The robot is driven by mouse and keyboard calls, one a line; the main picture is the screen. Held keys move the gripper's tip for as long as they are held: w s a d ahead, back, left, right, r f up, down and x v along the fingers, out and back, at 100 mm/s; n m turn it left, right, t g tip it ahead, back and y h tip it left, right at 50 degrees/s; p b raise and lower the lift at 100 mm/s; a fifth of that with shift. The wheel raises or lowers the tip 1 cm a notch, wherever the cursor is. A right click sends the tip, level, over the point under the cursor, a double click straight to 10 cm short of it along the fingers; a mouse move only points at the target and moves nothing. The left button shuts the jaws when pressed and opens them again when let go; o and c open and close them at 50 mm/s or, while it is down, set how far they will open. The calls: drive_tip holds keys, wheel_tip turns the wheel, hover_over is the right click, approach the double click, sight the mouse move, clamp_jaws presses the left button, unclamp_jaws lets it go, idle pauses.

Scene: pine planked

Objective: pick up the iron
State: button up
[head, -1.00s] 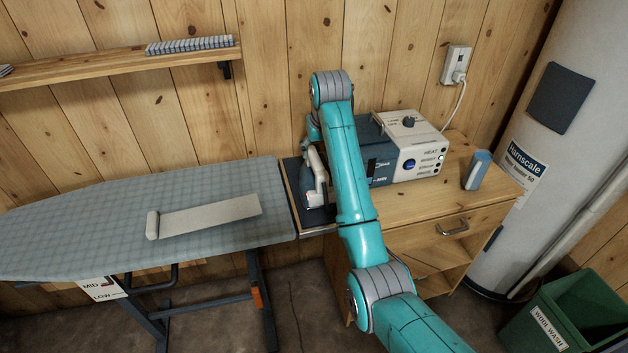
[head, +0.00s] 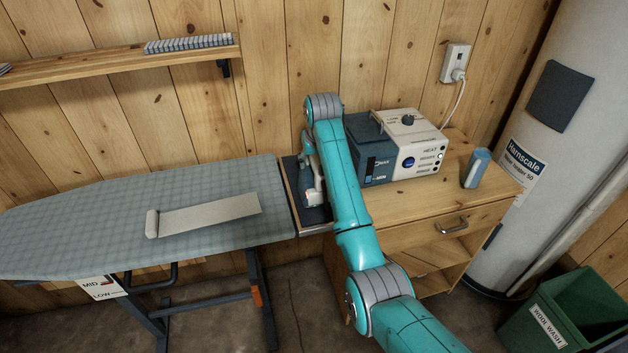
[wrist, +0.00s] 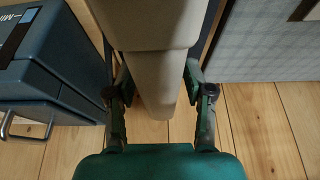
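The iron (head: 314,197) rests on a dark plate at the right end of the ironing board, partly hidden behind my arm in the head view. Its long cream handle (wrist: 158,75) fills the middle of the wrist view. My gripper (wrist: 158,88) straddles the handle, with one finger on each side. The fingers look spread, with narrow gaps to the handle, and I see no clear squeeze. In the head view my gripper is mostly hidden by the arm.
A blue-and-cream steam unit (head: 400,150) stands on the wooden cabinet (head: 450,205) to the right, close beside my arm. It also shows at left in the wrist view (wrist: 50,70). The ironing board (head: 90,220) holds a cream sleeve board (head: 210,213). A wooden wall stands behind.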

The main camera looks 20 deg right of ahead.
clamp_jaws()
drive_tip(key=shift+r, duration=0.2)
wheel_tip(320, 180, up, 10)
drive_tip(key=shift+f, duration=0.1)
idle(0.3)
drive_tip(key=c, duration=0.5)
unclamp_jaws()
clamp_jaws()
